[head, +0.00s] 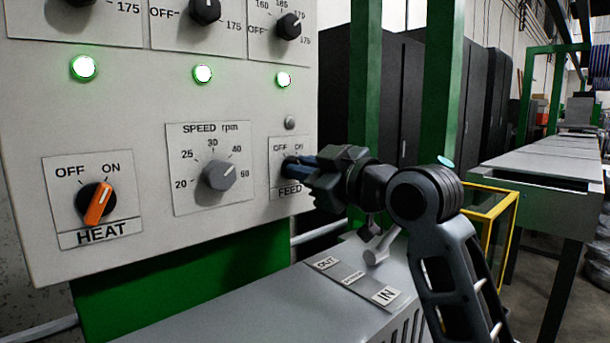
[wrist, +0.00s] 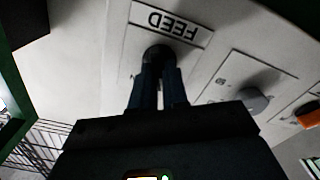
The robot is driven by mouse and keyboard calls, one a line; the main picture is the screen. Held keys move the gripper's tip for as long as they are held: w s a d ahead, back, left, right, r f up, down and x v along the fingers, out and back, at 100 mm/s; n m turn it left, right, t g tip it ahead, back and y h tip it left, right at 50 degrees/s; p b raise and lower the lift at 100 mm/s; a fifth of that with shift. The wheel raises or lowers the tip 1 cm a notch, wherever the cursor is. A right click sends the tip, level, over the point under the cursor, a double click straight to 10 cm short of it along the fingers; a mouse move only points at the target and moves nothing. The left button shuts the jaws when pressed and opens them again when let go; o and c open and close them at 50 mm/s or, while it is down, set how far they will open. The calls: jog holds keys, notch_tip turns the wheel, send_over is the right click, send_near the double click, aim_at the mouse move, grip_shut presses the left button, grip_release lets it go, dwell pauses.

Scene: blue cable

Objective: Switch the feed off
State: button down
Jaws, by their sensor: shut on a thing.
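The FEED switch is a dark knob (head: 288,166) on a small plate marked OFF and ON, at the right edge of the grey control panel (head: 150,140). My gripper (head: 300,169) is at this knob, with its fingers shut on it. In the wrist view, the fingers (wrist: 162,80) reach up to the dark knob (wrist: 158,56), beside the upside-down FEED label (wrist: 172,20). The fingers cover much of the knob, so I cannot tell which way it points.
The grey SPEED knob (head: 219,175) and the orange HEAT knob (head: 98,204) are left of FEED. Green lamps (head: 202,74) glow above. A lever (head: 380,246) stands by the OUT and IN plate below my arm. A green post (head: 441,90) stands behind.

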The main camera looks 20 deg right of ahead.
dwell(0.5)
jog(key=c, duration=1.1)
grip_release()
jog(key=shift+c, duration=0.2)
jog(key=shift+s, duration=0.1)
jog(key=v, duration=0.7)
jog(key=shift+s, duration=0.3)
jog(key=shift+d, duration=0.1)
